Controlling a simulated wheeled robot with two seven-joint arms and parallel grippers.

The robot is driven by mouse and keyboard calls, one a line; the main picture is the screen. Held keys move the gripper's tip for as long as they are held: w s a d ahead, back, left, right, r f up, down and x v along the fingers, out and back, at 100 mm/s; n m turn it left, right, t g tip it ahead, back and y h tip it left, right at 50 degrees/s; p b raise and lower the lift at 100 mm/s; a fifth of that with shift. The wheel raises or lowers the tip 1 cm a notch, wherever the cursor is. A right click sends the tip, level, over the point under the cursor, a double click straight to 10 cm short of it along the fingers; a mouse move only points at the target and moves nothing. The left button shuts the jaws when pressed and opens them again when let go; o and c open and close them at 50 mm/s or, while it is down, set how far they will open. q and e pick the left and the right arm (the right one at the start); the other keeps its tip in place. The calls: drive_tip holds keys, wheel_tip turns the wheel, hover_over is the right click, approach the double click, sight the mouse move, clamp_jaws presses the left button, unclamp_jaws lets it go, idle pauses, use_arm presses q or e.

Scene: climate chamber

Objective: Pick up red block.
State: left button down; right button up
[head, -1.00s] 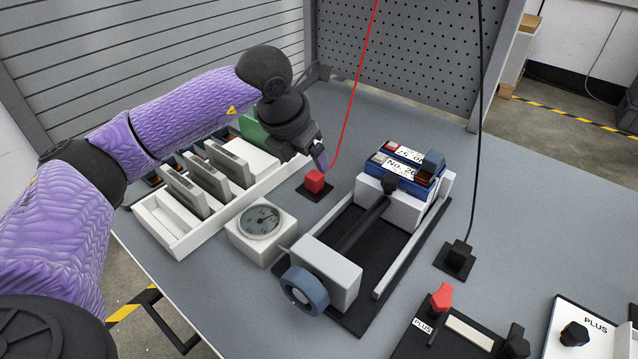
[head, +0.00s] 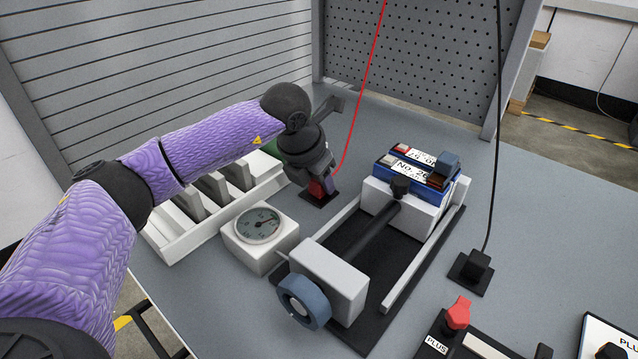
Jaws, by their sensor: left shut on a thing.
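The red block (head: 317,188) stands at its black square base (head: 320,199) on the grey table, behind the dial gauge. My left gripper (head: 323,183) reaches down over it from the left and is shut on it. The fingers and wrist hide part of the block. A red cable (head: 361,95) hangs down to the block. I cannot tell whether the block is lifted off its base. My right gripper is not in view.
A white rack (head: 189,236) with grey plates stands left, beside the dial gauge (head: 258,225). A clamp fixture (head: 328,278) holding a blue battery-like box (head: 381,167) stands to the right. A black plug (head: 477,265) with a black cable stands further right.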

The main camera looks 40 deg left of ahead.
use_arm(q)
wheel_tip(320, 180, up, 10)
drive_tip(key=p, duration=0.5)
idle(0.3)
